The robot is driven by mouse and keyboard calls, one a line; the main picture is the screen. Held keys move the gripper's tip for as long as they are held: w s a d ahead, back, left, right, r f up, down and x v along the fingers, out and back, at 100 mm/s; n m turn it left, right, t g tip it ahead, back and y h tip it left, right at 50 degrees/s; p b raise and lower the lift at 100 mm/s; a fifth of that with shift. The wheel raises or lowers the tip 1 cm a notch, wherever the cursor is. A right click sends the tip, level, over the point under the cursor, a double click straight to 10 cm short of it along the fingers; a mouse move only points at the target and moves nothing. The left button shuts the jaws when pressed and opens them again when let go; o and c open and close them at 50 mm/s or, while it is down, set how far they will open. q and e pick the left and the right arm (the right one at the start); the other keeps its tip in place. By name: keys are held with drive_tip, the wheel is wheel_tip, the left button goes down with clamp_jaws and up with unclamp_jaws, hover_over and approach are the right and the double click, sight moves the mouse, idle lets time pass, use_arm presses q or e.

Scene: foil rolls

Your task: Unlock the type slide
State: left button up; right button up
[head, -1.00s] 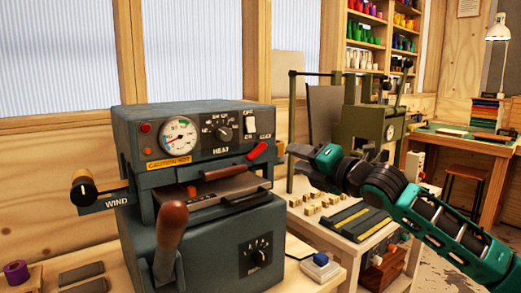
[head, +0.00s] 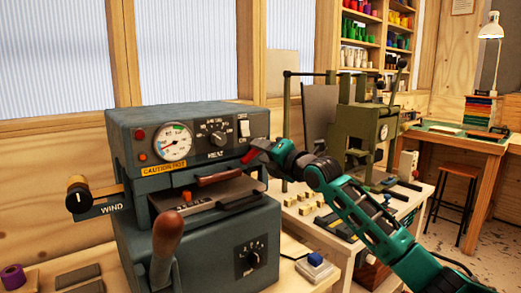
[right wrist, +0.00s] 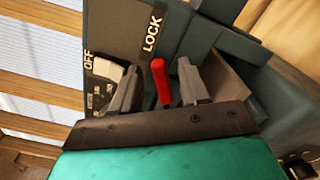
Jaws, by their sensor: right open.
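The dark grey-green foil machine (head: 190,210) stands on the bench at the left of the head view. Its type slide (head: 205,193) sits in the opening below the gauge, with a brown-red handle (head: 220,178) on it. A red lever (right wrist: 160,82) shows in the right wrist view below the word LOCK. My right gripper (head: 262,153) is at the right side of the machine. In the right wrist view its two fingers (right wrist: 155,88) are open, one on each side of the red lever. I cannot tell whether they touch it. My left gripper is not in view.
A white OFF switch (right wrist: 105,70) lies close to the left finger. A large brown-knobbed lever (head: 167,235) stands in front of the machine. A second, olive press (head: 360,130) and small brass blocks (head: 322,207) are on the white table to the right.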

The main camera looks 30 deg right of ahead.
drive_tip(key=shift+w+a, duration=0.1)
drive_tip(key=shift+w, duration=0.55)
clamp_jaws()
